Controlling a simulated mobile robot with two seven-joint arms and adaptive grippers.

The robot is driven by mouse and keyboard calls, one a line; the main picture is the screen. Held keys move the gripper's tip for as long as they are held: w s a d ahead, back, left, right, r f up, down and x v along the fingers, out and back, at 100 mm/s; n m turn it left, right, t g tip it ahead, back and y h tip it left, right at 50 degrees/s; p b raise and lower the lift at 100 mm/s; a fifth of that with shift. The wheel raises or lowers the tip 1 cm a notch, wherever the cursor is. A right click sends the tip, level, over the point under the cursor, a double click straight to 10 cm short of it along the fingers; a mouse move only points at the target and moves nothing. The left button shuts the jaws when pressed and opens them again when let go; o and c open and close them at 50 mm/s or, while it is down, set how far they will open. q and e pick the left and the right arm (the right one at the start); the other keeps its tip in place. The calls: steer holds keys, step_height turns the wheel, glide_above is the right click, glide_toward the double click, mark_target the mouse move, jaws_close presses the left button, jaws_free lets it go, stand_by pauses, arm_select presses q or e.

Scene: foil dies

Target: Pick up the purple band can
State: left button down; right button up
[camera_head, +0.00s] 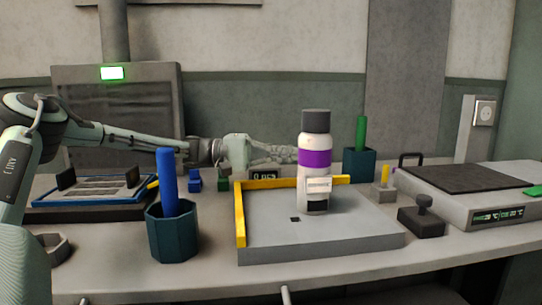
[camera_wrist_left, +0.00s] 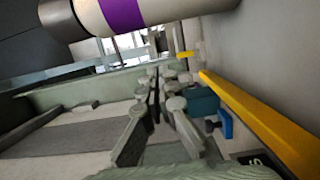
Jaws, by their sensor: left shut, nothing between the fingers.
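The purple band can (camera_head: 313,185) is a white cylinder with a dark grey cap, a purple band and a small label. It stands upright on a grey block (camera_head: 310,240) with yellow rails. My left gripper (camera_head: 294,156) reaches in from the left, behind the yellow rail; its fingertips show just left of the can in the picture. In the left wrist view the gripper (camera_wrist_left: 157,78) is shut and empty. The can also shows there, partly cut off at the top (camera_wrist_left: 165,10), apart from the fingers. My right gripper is not in view.
A yellow rail (camera_head: 240,213) edges the block's left side. A dark teal cup (camera_head: 172,232) with a blue stick stands left of the block. Another teal cup (camera_head: 360,166) with a green stick stands behind the can to the right. A dark stamp-like object (camera_head: 421,220) and a large device (camera_head: 465,205) are at right.

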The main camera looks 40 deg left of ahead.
arm_select(q)
steer(key=shift+s+d+r+p, duration=0.2)
steer(key=shift+s+d+p, duration=0.45)
steer(key=shift+d, duration=0.4)
steer(key=shift+s+d+f, duration=0.2)
steer(key=shift+s+d, duration=0.35)
steer(key=shift+d, duration=0.05)
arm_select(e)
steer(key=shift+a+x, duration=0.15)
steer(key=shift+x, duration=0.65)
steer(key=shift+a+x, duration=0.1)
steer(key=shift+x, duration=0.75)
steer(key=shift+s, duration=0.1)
